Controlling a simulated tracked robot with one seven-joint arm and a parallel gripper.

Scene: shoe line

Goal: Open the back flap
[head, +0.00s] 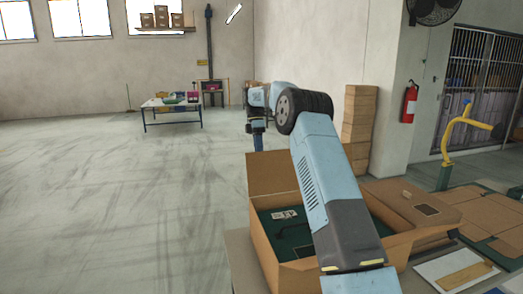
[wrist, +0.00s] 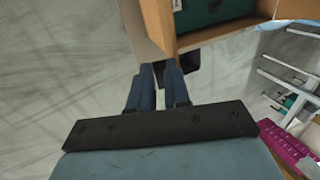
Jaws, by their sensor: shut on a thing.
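A brown cardboard box (head: 262,238) stands open on the table, with dark green contents (head: 290,238) and a small pale label inside. Its back flap (head: 270,174) stands upright at the far side. My gripper (head: 258,150) points down at the top left of this flap, small in the head view. In the wrist view my gripper's two blue fingers (wrist: 159,66) are close together; the box wall (wrist: 172,35) and green contents (wrist: 212,10) lie beyond them. My gripper appears shut on the back flap, but the grip itself is hard to see.
Flat cardboard (head: 490,210) and a white tray (head: 455,270) lie at right. Stacked cartons (head: 358,120) stand behind, near a yellow stand (head: 455,135). The floor at left is clear up to a small table (head: 172,104).

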